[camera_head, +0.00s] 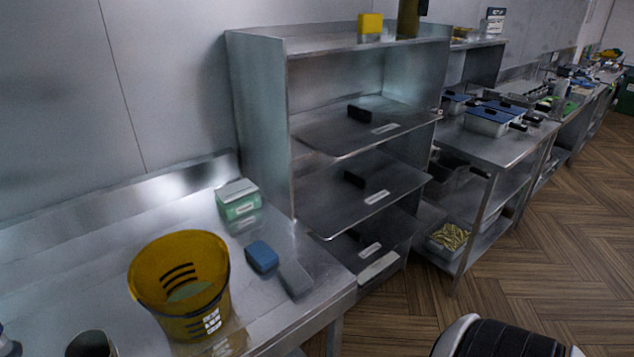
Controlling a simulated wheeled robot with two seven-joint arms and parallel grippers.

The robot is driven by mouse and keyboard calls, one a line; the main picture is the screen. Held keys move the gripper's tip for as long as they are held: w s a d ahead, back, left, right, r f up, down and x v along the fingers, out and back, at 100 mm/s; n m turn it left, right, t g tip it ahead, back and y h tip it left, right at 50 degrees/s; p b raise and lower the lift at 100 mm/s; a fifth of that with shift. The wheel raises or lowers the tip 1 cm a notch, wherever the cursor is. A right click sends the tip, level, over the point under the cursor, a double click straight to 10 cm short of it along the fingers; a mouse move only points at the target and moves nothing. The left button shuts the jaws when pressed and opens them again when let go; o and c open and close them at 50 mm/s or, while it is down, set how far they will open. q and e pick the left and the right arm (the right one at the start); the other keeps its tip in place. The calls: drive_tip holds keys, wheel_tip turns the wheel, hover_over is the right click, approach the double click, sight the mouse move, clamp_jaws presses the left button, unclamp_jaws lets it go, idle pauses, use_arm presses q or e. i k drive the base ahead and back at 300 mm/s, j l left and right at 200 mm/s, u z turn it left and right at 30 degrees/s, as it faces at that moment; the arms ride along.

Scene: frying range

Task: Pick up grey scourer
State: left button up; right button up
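A grey block that looks like the grey scourer (295,279) lies flat on the steel counter (262,310), near its right end. A blue sponge-like block (262,256) lies just to its left and slightly behind it; I cannot tell whether the two touch. Nothing covers the grey block. Neither of my grippers shows in the head view. A white and black part at the bottom right edge looks like part of my own arm.
A yellow bucket (160,268) stands left of the blocks. A green and white box (238,200) stands behind them by the wall. A steel shelf rack (262,120) rises behind the counter's right end. A dark cylindrical container (90,345) is at bottom left.

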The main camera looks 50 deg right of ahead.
sight(299, 283)
drive_tip(key=z, duration=0.45)
drive_tip(key=i+l+z, duration=0.1)
drive_tip(key=z, duration=0.75)
drive_tip(key=i+l, duration=0.05)
